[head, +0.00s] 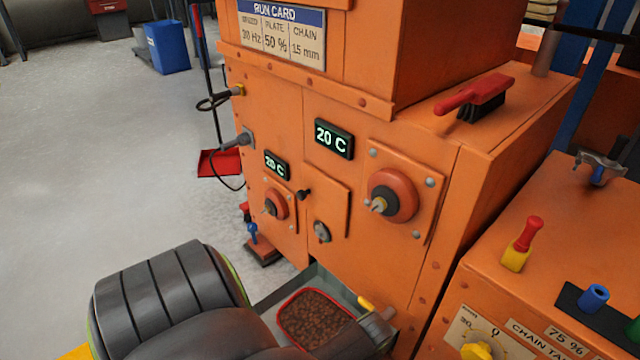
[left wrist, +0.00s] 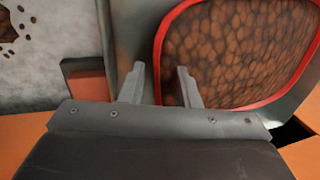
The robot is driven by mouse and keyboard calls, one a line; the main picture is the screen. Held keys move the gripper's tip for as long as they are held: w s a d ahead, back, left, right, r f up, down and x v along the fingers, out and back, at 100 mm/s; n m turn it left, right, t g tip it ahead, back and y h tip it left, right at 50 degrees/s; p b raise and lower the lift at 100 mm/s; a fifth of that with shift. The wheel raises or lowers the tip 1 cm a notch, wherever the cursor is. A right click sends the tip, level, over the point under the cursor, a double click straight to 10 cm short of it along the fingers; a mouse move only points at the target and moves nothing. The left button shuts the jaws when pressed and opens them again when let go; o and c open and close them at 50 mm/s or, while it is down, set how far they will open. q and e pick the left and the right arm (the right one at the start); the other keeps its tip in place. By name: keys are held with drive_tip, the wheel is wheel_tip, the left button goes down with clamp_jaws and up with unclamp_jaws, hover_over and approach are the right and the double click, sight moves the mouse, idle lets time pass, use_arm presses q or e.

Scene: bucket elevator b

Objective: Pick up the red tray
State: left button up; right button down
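The red tray (head: 304,290) is filled with brown pellets and sits in a grey open drawer (head: 262,308) low in the orange machine. In the head view my left arm covers its near side and hides my left gripper. In the left wrist view my left gripper (left wrist: 160,68) is open and empty. Its two fingers point at the left part of the tray, and the red rim (left wrist: 158,45) shows between them in the picture. I cannot tell whether the fingers reach down past the rim. My right gripper is not in view.
The orange machine front (head: 385,260) with knobs and displays rises right behind the drawer. An orange console (head: 560,215) stands at the right. A red dustpan (head: 219,163) is on the floor.

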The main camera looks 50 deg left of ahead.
use_arm(q)
drive_tip(key=b+x, duration=0.1)
drive_tip(key=x, duration=0.1)
drive_tip(key=shift+a+f, duration=0.1)
drive_tip(key=shift+f, duration=0.25)
drive_tip(key=shift+r, duration=0.1)
clamp_jaws()
idle(1.0)
